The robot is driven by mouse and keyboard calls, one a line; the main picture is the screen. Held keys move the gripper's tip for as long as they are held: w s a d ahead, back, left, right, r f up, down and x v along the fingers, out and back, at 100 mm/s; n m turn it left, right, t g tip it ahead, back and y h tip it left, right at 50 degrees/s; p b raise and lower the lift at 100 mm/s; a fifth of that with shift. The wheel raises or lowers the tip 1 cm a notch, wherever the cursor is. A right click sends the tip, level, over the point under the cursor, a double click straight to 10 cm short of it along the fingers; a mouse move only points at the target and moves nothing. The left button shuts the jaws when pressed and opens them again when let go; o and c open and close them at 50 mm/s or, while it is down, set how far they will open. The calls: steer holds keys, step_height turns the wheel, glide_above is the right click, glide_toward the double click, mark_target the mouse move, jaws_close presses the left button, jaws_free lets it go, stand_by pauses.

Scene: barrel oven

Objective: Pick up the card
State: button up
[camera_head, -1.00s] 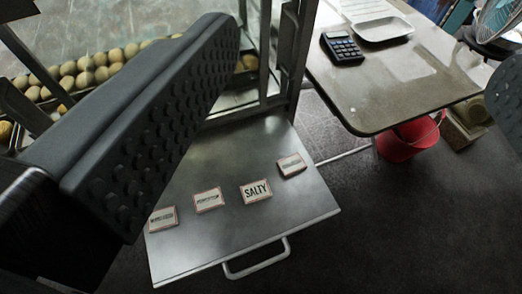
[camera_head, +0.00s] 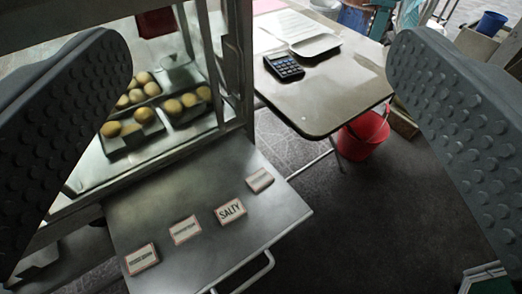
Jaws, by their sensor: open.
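Several small cards with red-edged borders lie in a slanting row on a grey metal shelf (camera_head: 228,172). The card marked SALTY (camera_head: 230,211) is the most legible. To its left are a second card (camera_head: 185,230) and a third card (camera_head: 141,258); to its right, nearer the post, is another card (camera_head: 259,180). Their smaller print is too small to read. My gripper (camera_head: 258,135) is open and empty, with one studded finger at each side of the picture. It is apart from the cards, which show lower down between the fingers.
A glazed cabinet with round buns (camera_head: 143,115) on trays stands behind the shelf. A metal handle (camera_head: 245,277) sticks out at the shelf's front. At the back right is a table (camera_head: 330,100) with a calculator (camera_head: 284,67) and a white tray (camera_head: 315,44). A red bucket (camera_head: 363,135) stands beneath it.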

steer(key=w+f+n+g, duration=0.2)
steer(key=w+f+g, duration=0.25)
steer(key=w, duration=0.45)
steer(key=n+g, duration=0.6)
steer(key=g, duration=0.7)
glide_above(258, 177)
steer(key=f, duration=3.7)
steer(key=shift+w+d+f, duration=0.2)
steer(key=shift+f, duration=0.1)
steer(key=shift+s+a+f, duration=0.1)
steer(key=shift+f, duration=1.2)
steer(key=shift+s+a+f, duration=0.1)
steer(key=shift+f, duration=1.2)
steer(key=c, duration=1.2)
steer(key=shift+o, duration=0.2)
